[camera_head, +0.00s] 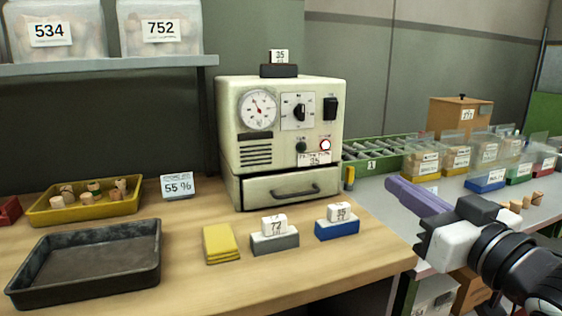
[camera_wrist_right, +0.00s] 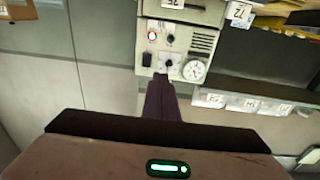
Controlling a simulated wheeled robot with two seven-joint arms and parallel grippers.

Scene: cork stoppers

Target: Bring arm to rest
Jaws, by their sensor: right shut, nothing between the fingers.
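My right gripper (camera_head: 391,182) reaches in from the right in the head view. Its purple fingers are shut together and hold nothing. It is in the air right of the cream machine (camera_head: 240,150), over the gap between the wooden table and the grey bench. In the right wrist view the purple fingers (camera_wrist_right: 160,98) point toward the machine (camera_wrist_right: 178,45), whose dial and switches show upside down. My left gripper is not in the head view.
A dark tray (camera_head: 88,298), a yellow tray with corks (camera_head: 50,217), a yellow pad (camera_head: 220,244) and grey (camera_head: 275,243) and blue (camera_head: 337,231) blocks with number cards are on the wooden table (camera_head: 190,285). Coloured bins (camera_head: 486,184) and loose corks stand on the grey bench.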

